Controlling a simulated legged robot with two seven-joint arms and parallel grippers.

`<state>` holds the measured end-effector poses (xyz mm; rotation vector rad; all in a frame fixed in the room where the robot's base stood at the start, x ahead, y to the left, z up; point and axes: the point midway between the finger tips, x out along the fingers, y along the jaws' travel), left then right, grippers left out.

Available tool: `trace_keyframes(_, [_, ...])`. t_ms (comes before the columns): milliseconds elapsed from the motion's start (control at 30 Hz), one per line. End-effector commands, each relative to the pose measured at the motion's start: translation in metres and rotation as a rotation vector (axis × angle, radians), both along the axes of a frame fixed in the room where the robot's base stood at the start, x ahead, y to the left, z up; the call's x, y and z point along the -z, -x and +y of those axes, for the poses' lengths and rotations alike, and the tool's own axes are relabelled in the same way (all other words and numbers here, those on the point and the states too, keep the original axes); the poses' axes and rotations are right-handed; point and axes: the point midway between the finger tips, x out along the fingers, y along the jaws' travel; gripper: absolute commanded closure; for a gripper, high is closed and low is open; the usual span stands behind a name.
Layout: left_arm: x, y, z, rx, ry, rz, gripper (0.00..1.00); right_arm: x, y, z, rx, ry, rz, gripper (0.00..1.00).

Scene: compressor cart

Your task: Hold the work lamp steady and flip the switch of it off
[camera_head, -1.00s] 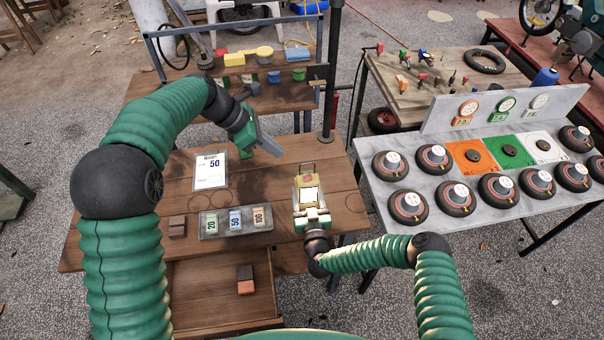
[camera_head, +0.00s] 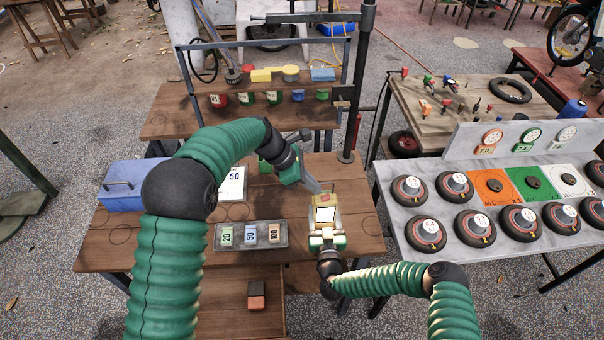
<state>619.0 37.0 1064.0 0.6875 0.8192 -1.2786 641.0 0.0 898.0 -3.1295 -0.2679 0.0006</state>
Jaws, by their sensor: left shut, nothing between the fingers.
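The work lamp (camera_head: 325,215) is a small yellow body with a bright white panel, near the right edge of the brown wooden bench. My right gripper (camera_head: 327,240) is at its near end, with green fingers on both sides of it, and appears shut on it. The lamp's lower part is partly hidden by the fingers. My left gripper (camera_head: 318,187) is shut and empty. Its grey fingertips point down to the right, just at the far end of the lamp. I cannot tell whether they touch it. The lamp's switch is too small to make out.
A grey tray with number cards (camera_head: 281,243) and a white sheet (camera_head: 231,184) lie left of the lamp. A blue box (camera_head: 130,184) stands at the bench's left. A dark post (camera_head: 361,80) rises behind the lamp.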

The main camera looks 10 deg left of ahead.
Motion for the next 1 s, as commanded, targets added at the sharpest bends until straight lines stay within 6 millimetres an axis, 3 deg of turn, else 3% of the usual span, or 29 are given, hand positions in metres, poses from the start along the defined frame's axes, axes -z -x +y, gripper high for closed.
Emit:
trace_keyframes(200, [0.026, -0.003, -0.017, 0.001, 0.000, 0.000, 1.00, 0.001, 0.001, 0.000, -0.001, 0.001, 0.002, 1.00])
trace_keyframes(667, [0.031, -0.004, -0.022, 0.003, -0.015, 0.001, 1.00, 0.001, 0.001, 0.000, -0.001, 0.001, 0.002, 1.00])
trace_keyframes(1000, [0.038, -0.006, -0.036, 0.006, -0.315, 0.053, 1.00, 0.001, 0.000, 0.002, -0.005, 0.002, 0.000, 1.00])
